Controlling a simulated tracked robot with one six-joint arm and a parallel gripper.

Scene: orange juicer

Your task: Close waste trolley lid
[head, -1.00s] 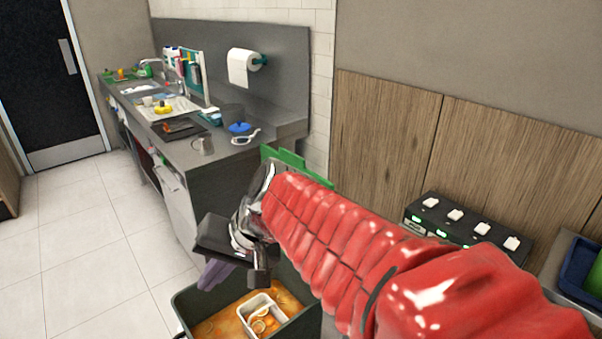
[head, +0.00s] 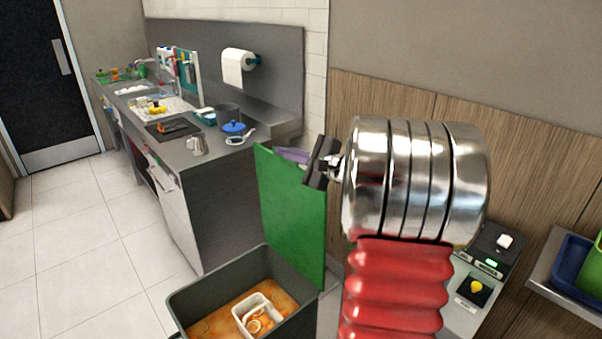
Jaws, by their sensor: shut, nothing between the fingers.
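The waste trolley (head: 202,294) is a dark grey open bin at the bottom of the head view. Orange liquid and a white tub (head: 258,314) with orange peel show inside it. Its green lid (head: 290,215) stands upright, open, at the bin's back right edge. My gripper (head: 285,155) is at the lid's top edge, with purple fingers partly hidden behind the lid. It is shut and empty. I cannot tell whether the fingers touch the lid. My red-sleeved arm with its metal joint hides the area right of the lid.
A grey counter (head: 215,158) with a sink, a jug (head: 197,144) and a blue-lidded pot (head: 233,127) stands behind the bin to the left. A wood-panelled wall (head: 380,95) is behind the arm. A control box (head: 480,275) and a shelf with a blue tray (head: 575,262) are at right. The tiled floor at left is clear.

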